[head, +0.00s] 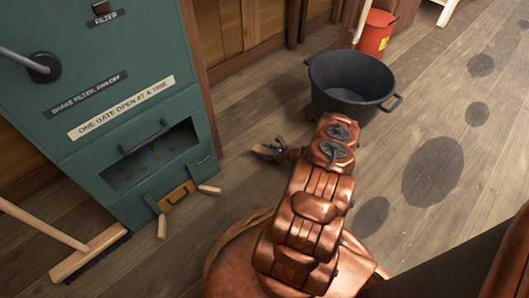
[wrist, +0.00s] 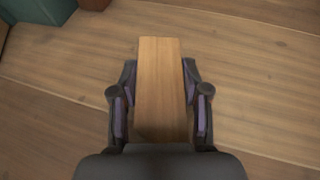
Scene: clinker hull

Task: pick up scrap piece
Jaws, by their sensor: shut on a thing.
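My gripper (head: 277,151) is low over the plank floor in the head view, to the right of the green cabinet. In the wrist view my gripper (wrist: 160,112) has its two dark fingers on either side of a plain wooden scrap piece (wrist: 160,75), shut on it. The scrap piece is a straight light-brown block pointing away from the wrist. In the head view the held scrap piece (head: 262,150) shows only as a small brown end. I cannot tell whether it touches the floor.
A green cabinet (head: 110,80) stands at left, with small wood pieces (head: 209,190) (head: 162,226) on the floor by it. A black tub (head: 350,85) and a red bucket (head: 375,35) stand behind. Floor at right is clear.

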